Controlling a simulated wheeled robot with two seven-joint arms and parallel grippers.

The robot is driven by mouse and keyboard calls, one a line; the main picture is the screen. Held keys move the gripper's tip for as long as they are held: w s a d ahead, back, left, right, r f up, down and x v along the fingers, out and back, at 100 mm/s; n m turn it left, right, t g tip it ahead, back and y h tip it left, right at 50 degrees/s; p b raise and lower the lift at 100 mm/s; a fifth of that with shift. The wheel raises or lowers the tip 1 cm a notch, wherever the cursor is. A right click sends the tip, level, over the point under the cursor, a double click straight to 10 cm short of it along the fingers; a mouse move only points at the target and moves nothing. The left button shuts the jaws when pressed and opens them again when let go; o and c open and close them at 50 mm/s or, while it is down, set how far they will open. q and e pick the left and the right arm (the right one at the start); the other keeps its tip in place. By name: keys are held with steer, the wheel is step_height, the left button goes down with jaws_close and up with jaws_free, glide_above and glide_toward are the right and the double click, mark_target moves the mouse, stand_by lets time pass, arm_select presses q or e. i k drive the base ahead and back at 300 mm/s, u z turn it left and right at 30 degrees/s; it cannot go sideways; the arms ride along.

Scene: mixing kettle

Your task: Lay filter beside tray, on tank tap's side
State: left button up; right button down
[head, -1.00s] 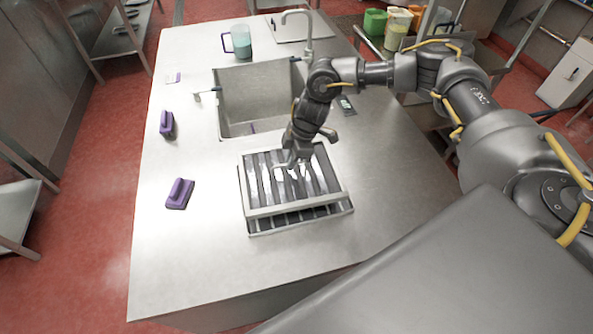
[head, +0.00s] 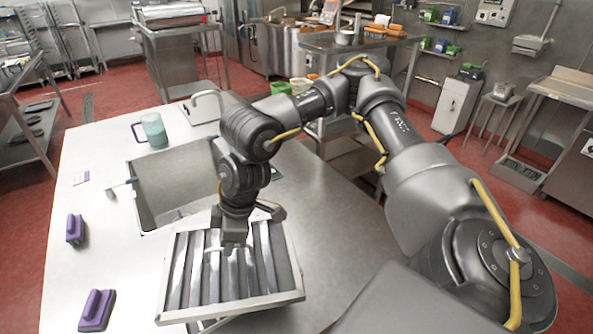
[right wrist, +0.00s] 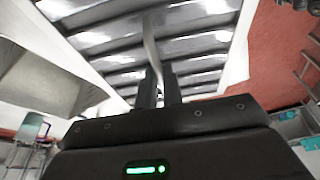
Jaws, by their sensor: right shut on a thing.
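The filter (head: 273,290), a metal frame with several slats, is held by my right gripper (head: 232,246). The gripper is shut on its middle bar, and the filter is tilted with its lower edge toward me. The slats also fill the right wrist view (right wrist: 110,50), where the two fingers (right wrist: 159,85) close on the bar. My left gripper is out of view.
A jug with teal liquid (head: 154,130) stands beyond the tank. The steel counter (head: 325,235) is bare right of the filter, below my right arm.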

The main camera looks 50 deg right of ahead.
mark_target(347, 214)
steer(key=z, duration=0.45)
steer(key=k, duration=1.15)
steer(key=z, duration=1)
steer(key=i, duration=0.55)
steer(key=u, duration=0.15)
